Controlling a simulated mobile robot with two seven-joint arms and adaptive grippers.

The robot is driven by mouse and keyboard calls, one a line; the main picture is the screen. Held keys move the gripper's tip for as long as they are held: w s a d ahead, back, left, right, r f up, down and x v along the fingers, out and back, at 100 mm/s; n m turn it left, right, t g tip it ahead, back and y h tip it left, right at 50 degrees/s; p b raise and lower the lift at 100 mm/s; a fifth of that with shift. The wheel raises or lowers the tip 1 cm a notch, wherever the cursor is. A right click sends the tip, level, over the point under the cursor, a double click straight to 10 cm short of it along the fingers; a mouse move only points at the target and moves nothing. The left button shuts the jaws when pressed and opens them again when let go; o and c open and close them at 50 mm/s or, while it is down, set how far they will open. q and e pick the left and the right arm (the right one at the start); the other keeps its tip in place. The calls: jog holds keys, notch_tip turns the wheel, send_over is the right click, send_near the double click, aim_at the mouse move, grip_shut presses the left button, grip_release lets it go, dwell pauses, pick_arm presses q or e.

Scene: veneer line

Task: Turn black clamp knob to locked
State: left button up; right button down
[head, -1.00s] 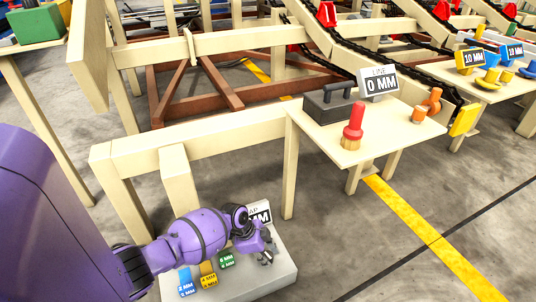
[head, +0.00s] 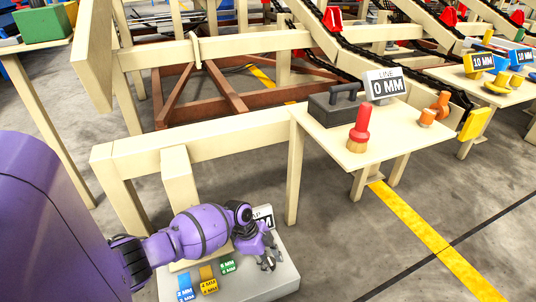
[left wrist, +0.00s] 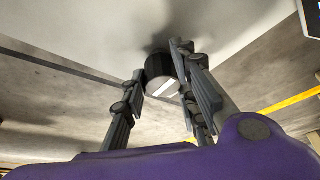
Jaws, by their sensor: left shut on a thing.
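The black clamp knob (left wrist: 161,70) is a short dark cylinder with a white bar marked on its face, seen in the left wrist view between my fingers. It sits against the pale grey surface of the console (head: 285,281). My left gripper (head: 268,260) is over the right part of the console and shut on the knob; its fingers also show in the left wrist view (left wrist: 163,88). A display sign (head: 263,215) behind the gripper is partly covered, with "MM" partly readable. My right gripper is not in view.
Blue (head: 186,290), yellow (head: 208,284) and green (head: 228,267) labelled blocks stand on the console, left of my gripper. A pale wooden post (head: 177,195) stands behind it.

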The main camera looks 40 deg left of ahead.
pick_arm(q)
jog(key=o, duration=1.1)
jog(key=shift+s+d+f, duration=0.1)
jog(key=shift+s+d, duration=0.2)
jog(key=shift+d, duration=0.1)
jog(key=shift+c, duration=0.2)
jog(key=shift+w, duration=0.1)
jog(key=shift+a, duration=0.25)
jog(key=v, duration=1.2)
jog(key=shift+w, duration=0.15)
